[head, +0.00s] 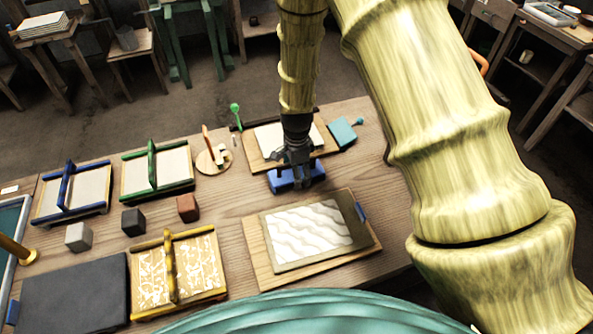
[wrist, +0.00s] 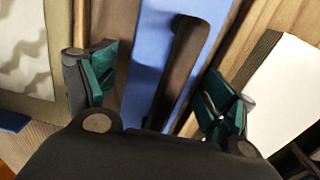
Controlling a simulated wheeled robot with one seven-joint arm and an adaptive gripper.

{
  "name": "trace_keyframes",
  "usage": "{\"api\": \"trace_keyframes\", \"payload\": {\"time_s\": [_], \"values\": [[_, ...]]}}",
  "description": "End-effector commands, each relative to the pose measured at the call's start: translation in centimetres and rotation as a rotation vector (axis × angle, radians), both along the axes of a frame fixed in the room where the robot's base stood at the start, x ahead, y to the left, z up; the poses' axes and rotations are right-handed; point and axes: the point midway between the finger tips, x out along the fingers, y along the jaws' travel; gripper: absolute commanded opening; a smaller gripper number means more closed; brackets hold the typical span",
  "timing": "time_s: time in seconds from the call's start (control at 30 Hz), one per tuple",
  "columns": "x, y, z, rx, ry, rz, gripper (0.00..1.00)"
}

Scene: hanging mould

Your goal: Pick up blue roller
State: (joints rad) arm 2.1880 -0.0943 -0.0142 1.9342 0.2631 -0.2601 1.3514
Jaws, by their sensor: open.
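The blue roller (head: 283,181) lies on the wooden table under my gripper (head: 295,172), which hides part of it. In the wrist view it shows as a broad, flat-looking blue body (wrist: 148,50) with a dark bar-like handle (wrist: 182,65) along it. My gripper in the wrist view (wrist: 160,88) is open, with dark green finger pads on either side of the roller. The handle runs between the fingers, nearer the right one. I see no grip on it; whether a finger touches it I cannot tell.
A pale sheet on a wooden board (head: 270,140) lies just behind the roller, with a teal handled block (head: 342,132) at its right. A wavy-patterned panel (head: 310,229) lies in front. Framed moulds (head: 157,170) and small blocks (head: 187,208) stand to the left.

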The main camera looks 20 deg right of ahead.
Motion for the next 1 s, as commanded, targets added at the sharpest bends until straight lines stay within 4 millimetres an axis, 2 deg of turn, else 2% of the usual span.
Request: {"api": "trace_keyframes", "payload": {"time_s": [0.03, 0.2, 0.3, 0.67, 1.0], "values": [[0.0, 0.0, 0.0, 0.000, 0.000, 0.000, 0.82], [0.0, 0.0, 0.0, 0.000, 0.000, 0.000, 0.51], [0.0, 0.0, 0.0, 0.000, 0.000, 0.000, 0.37], [0.1, 0.0, 0.2, -0.001, -0.001, 0.000, 0.37], [0.1, 0.0, 2.7, -0.002, -0.003, 0.001, 0.37]]}}
